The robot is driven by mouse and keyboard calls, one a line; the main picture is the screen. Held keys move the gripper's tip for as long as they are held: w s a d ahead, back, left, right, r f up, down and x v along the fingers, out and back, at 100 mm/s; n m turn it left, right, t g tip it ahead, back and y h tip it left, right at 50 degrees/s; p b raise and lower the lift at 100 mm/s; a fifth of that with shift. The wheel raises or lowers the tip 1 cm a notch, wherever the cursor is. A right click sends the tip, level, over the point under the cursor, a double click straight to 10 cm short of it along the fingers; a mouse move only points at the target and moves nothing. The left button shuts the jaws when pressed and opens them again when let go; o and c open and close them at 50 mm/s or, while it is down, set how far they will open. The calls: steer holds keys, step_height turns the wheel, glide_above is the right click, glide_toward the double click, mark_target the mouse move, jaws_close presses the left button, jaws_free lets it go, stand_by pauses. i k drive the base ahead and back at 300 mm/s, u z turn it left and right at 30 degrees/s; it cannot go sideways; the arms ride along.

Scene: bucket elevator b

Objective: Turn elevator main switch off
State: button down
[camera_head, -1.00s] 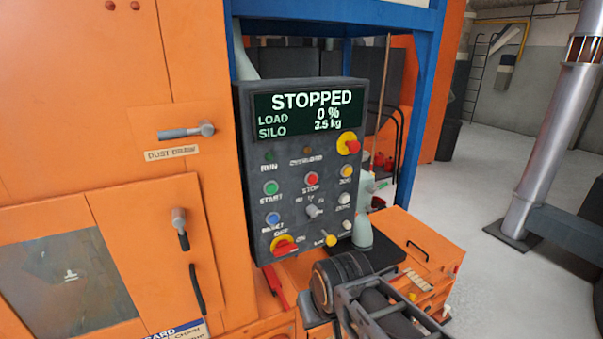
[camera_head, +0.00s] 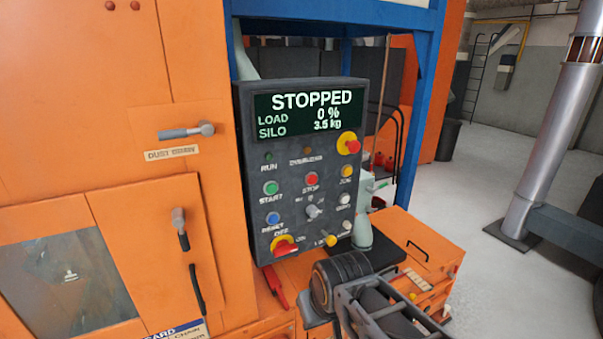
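The grey control panel (camera_head: 246,170) stands upright in the middle of the view. Its display (camera_head: 309,112) reads STOPPED, load 0 %, silo 3.5 kg. A red rotary switch on a yellow plate (camera_head: 285,246), with an OFF label above it and what looks like ON at its right, sits at the panel's lower left. I take it to be the main switch. Its red handle lies roughly sideways; its exact setting is hard to read. Part of my arm shows at the lower right, in front of and below the panel. My gripper's fingers do not show.
A red emergency button (camera_head: 349,143) sits at the panel's upper right. Below the display are several buttons, a selector knob (camera_head: 313,212) and a yellow knob (camera_head: 329,240). A dust drawer handle (camera_head: 187,131) juts from the orange machine at left. Grey floor is open at right.

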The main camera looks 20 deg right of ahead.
mark_target(284, 247)
steer(key=k, duration=1.15)
steer(key=u, duration=1.2)
steer(key=i, duration=1.4)
steer(key=z, duration=1)
steer(key=i, duration=0.35)
steer(key=z, duration=0.3)
